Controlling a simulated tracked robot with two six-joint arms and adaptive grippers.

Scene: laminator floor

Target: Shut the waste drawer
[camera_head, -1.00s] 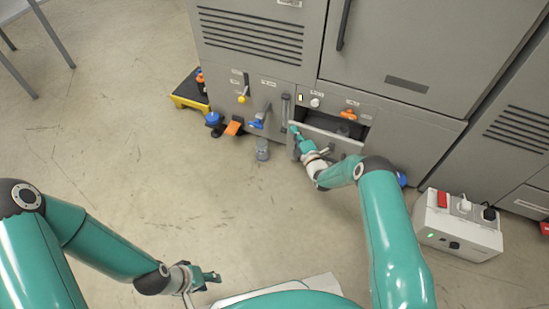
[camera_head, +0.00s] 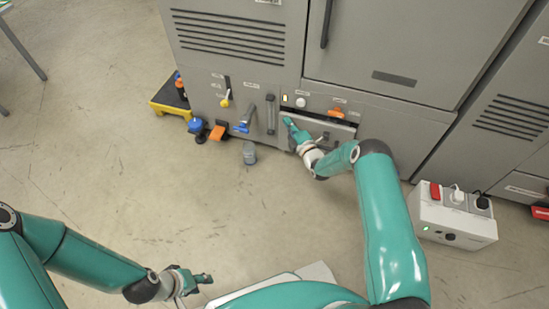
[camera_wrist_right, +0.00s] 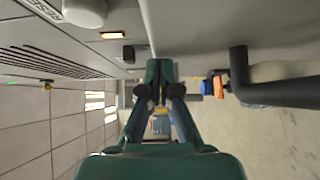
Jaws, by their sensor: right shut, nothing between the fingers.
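The waste drawer (camera_head: 340,132) is low in the grey machine in the head view. A narrow dark gap shows along its top edge, so it stands slightly out. Its grey front (camera_wrist_right: 235,25) and black bar handle (camera_wrist_right: 290,90) fill the upper right of the right wrist view. My right gripper (camera_head: 288,122) is shut and empty, at the left part of the drawer front; whether it touches is unclear. Its fingers meet in the wrist view (camera_wrist_right: 159,68). My left gripper (camera_head: 200,279) hangs over the floor at the lower left, away from the machine; its finger gap is unclear.
A grey cup-like object (camera_head: 249,153) stands on the floor left of the drawer. A white power box (camera_head: 452,215) stands right. The floor in front is mostly clear.

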